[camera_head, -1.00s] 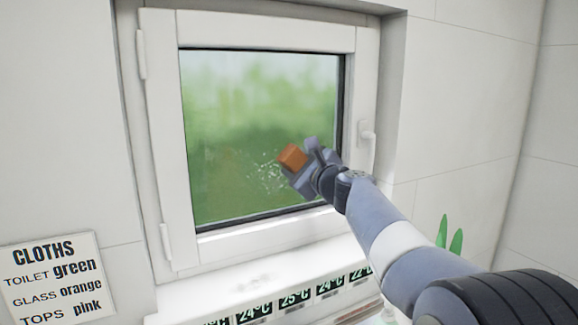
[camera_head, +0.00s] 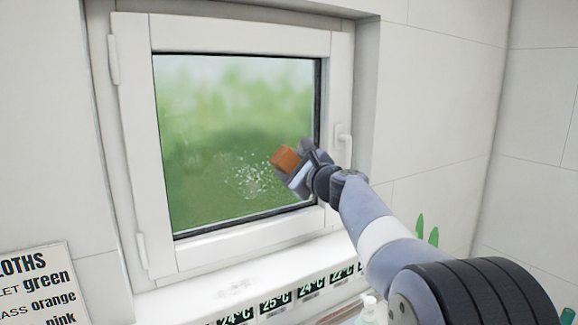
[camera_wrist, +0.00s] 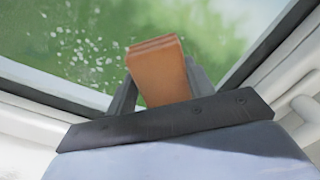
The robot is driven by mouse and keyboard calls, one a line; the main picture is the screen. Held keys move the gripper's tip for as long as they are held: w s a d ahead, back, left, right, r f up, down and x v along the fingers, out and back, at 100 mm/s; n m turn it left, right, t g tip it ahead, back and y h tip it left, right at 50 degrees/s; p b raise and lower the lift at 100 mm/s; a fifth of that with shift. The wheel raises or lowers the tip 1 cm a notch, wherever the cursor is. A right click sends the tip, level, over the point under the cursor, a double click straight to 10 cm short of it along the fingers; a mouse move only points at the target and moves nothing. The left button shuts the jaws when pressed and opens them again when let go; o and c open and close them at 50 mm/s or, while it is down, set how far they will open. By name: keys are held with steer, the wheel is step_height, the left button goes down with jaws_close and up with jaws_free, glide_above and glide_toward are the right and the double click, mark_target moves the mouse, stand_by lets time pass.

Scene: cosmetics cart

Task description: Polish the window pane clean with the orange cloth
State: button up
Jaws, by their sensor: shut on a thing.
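The window pane (camera_head: 215,115) fills a white frame on the wall, with blurred green behind it. A patch of white specks (camera_head: 250,176) lies on its lower middle part, and the specks also show in the wrist view (camera_wrist: 85,50). My gripper (camera_head: 297,168) is shut on the orange cloth (camera_head: 285,158), a folded block that sticks out past the fingers. In the wrist view the cloth (camera_wrist: 158,72) stands between the fingers in front of the glass, right of the specks. I cannot tell whether it touches the glass.
The window handle (camera_head: 343,146) is on the frame's right side. Below is a white sill (camera_head: 190,297) with a greyish mark and temperature displays (camera_head: 275,304) along its front. A pump bottle (camera_head: 368,306) and green leaf-like tips (camera_head: 427,230) stand at lower right. A cloth colour sign (camera_head: 38,290) is at left.

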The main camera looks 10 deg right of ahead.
steer(key=shift+b+v, duration=0.9)
steer(key=shift+v, duration=2.05)
steer(key=v, duration=0.3)
steer(key=shift+b, duration=0.4)
steer(key=shift+a, duration=0.1)
